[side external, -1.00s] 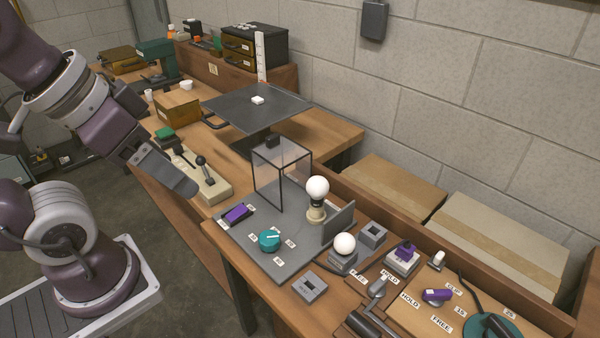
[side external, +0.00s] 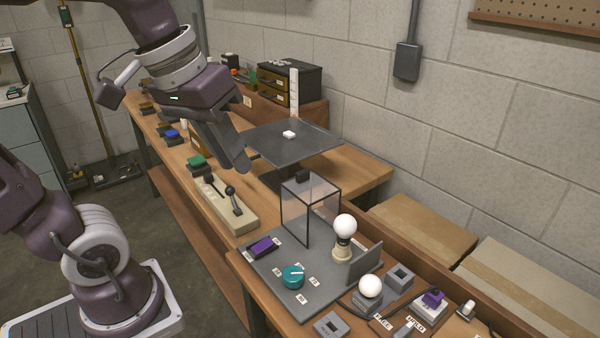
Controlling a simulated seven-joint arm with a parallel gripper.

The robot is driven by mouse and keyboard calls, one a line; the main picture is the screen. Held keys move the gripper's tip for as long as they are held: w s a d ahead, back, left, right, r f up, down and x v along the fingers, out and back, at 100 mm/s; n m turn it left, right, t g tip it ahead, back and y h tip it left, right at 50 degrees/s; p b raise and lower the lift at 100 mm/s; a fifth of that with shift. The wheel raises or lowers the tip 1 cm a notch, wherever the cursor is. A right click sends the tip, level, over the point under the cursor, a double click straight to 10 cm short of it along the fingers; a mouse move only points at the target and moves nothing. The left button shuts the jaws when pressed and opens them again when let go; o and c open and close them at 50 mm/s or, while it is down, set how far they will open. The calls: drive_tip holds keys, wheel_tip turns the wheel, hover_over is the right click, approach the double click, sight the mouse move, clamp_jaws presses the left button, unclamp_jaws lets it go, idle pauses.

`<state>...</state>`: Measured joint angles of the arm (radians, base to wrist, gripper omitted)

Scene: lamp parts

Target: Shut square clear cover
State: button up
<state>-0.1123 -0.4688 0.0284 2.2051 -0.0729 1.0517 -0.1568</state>
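The square clear cover (side external: 318,196) is a see-through box with dark edges and a black knob on top. It stands upright at the back left of the grey base plate (side external: 298,276), beside a white bulb (side external: 345,227) in a cream socket. The bulb is outside the cover, to its right. My gripper (side external: 241,166) is in the air, up and left of the cover and apart from it. Its fingers show edge-on, so their opening is hidden. Nothing visible is held.
A purple switch (side external: 262,247) and a teal dial (side external: 292,277) sit on the base plate. A grey upright panel (side external: 365,264) stands right of the bulb. A dark raised platform (side external: 292,145) is behind the cover. A beige lever box (side external: 228,204) lies left.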

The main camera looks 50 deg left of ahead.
drive_tip(key=w+a+n, duration=0.2)
drive_tip(key=w, duration=0.1)
drive_tip(key=w+a+r+n+g+h, duration=0.1)
drive_tip(key=w+a+n, duration=0.1)
drive_tip(key=w, duration=0.2)
drive_tip(key=w+a+r+n+g, duration=0.1)
drive_tip(key=w+a+n, duration=0.1)
drive_tip(key=w, duration=0.2)
drive_tip(key=shift+w+a, duration=0.1)
drive_tip(key=shift+a, duration=0.15)
clamp_jaws()
drive_tip(key=w+a+f+n+g+h, duration=0.1)
drive_tip(key=w+a+f+n+h, duration=0.1)
drive_tip(key=w+a+f+n, duration=0.45)
drive_tip(key=w+a+f+n+g+h, duration=0.15)
drive_tip(key=w+a, duration=0.25)
drive_tip(key=a, duration=0.5)
drive_tip(key=d+f, duration=0.7)
drive_tip(key=f, duration=0.2)
drive_tip(key=shift+d+f, duration=0.3)
drive_tip(key=shift+f, duration=0.1)
drive_tip(key=shift+d, duration=0.1)
